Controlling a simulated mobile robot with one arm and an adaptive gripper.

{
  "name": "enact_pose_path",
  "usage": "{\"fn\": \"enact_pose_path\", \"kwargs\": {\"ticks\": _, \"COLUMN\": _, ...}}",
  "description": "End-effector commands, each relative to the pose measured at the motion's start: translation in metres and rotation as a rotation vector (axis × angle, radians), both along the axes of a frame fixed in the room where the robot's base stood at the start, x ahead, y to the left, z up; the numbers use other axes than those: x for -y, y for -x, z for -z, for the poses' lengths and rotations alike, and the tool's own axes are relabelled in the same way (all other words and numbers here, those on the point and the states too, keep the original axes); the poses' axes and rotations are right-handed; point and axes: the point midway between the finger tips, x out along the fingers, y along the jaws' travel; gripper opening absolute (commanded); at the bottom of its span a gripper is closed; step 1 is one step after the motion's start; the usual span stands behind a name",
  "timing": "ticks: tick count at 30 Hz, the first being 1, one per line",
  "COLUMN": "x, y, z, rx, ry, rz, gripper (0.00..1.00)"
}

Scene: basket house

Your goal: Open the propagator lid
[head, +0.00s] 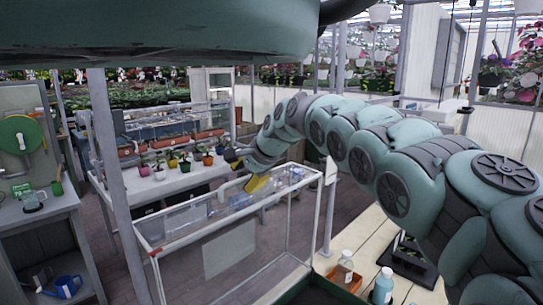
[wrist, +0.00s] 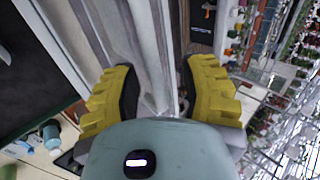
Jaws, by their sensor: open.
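The propagator (head: 150,250) is a clear box with a pale frame, standing in the middle of the head view. Its clear lid (head: 200,222) lies flat across the top and looks closed. My gripper (head: 256,183) is over the far right part of the lid in the head view. In the wrist view my gripper (wrist: 165,95) shows two yellow fingers spread wide apart. A pale frame edge (wrist: 150,55) runs between the fingers, with nothing gripped. Whether the fingers touch the edge or lid cannot be told. No lid handle can be made out.
Several potted plants (head: 185,163) stand on a white bench behind the propagator. A grey workbench (head: 40,215) is at the left, with a blue watering can (head: 64,287) on its lower shelf. Bottles (head: 383,286) stand on the pale surface at front right. A pale post (head: 108,160) rises at the propagator's left.

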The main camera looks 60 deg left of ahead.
Motion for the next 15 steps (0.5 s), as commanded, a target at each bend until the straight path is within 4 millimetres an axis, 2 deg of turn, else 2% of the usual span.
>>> {"fn": "enact_pose_path", "kwargs": {"ticks": 5, "x": 0.009, "y": -0.004, "z": -0.004, "rx": 0.003, "ry": 0.006, "rz": 0.004, "gripper": 0.43}}
{"fn": "enact_pose_path", "kwargs": {"ticks": 15, "x": 0.029, "y": -0.009, "z": -0.03, "rx": 0.004, "ry": 0.001, "rz": 0.005, "gripper": 0.43}}
